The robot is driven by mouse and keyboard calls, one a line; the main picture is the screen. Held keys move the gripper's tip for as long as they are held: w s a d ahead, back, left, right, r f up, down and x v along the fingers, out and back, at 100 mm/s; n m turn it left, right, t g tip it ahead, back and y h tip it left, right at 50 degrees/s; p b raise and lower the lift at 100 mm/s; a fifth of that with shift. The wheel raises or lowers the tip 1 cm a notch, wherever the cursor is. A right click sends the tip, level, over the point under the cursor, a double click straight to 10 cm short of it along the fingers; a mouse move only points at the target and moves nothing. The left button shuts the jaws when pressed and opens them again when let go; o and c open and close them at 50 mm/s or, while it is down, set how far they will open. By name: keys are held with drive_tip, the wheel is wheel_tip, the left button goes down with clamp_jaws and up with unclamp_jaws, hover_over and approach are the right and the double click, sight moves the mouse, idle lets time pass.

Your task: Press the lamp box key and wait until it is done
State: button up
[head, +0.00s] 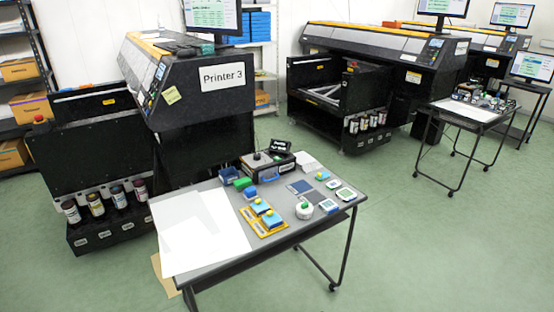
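A table (285,228) stands in the middle foreground with several small devices on it. A grey and black box (266,166) with a dark knob on top and a blue part at its front sits at the back of the table. A white round thing with a green top (304,210) and a small white and blue box (329,207) sit near the right front. I cannot tell from this distance which of these is the lamp box, or whether a key or lamp on it is pressed or lit. My gripper is not in view.
White sheets (200,235) cover the table's left part. Yellow trays (264,222) with blue blocks lie in the middle. Printer 3 (190,85) stands behind, with several ink bottles (95,206) at its lower left. Another table (465,112) stands at the right. Green floor is clear at the right front.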

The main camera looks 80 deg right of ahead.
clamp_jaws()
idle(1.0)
